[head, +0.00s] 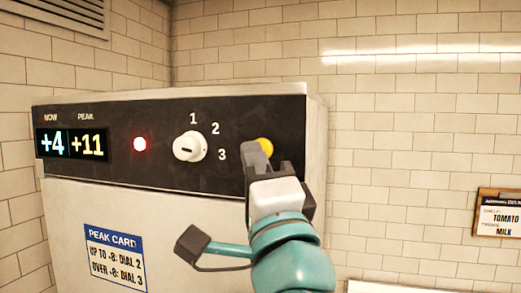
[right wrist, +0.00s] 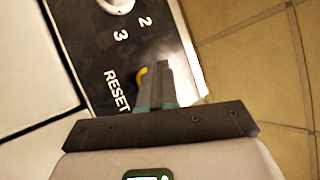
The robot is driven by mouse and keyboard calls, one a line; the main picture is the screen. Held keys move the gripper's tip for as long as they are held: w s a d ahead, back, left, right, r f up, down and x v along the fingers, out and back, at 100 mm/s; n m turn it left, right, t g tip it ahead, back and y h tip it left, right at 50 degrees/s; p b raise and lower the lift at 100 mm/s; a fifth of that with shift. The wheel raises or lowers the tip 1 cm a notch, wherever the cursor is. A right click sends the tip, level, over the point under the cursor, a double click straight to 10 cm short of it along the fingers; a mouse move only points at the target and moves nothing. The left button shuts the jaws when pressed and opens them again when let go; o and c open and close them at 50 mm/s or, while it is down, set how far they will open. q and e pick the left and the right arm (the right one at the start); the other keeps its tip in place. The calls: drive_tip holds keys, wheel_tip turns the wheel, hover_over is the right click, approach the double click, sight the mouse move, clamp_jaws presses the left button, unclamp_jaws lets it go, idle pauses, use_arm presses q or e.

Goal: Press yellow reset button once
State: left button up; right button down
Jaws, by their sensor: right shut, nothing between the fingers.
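The yellow reset button (head: 265,146) sits at the right end of the black control panel, partly hidden behind my right gripper. My right gripper (head: 257,152) is shut and empty, its fingertips in front of the button's lower left part. In the right wrist view, the closed fingers (right wrist: 155,85) overlap the yellow button (right wrist: 141,75), and only its edge shows beside the word RESET. I cannot tell whether the fingertips touch the button. My left gripper is not in view.
A peak card (head: 115,257) is on the white front below. A notice board (head: 498,213) hangs at right.

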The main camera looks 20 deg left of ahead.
idle(0.8)
drive_tip(key=shift+w, duration=0.5)
drive_tip(key=shift+w+b, duration=0.3)
drive_tip(key=shift+w, duration=0.15)
idle(0.7)
drive_tip(key=shift+s, duration=0.1)
drive_tip(key=shift+s+b, duration=0.35)
drive_tip(key=shift+s, duration=0.5)
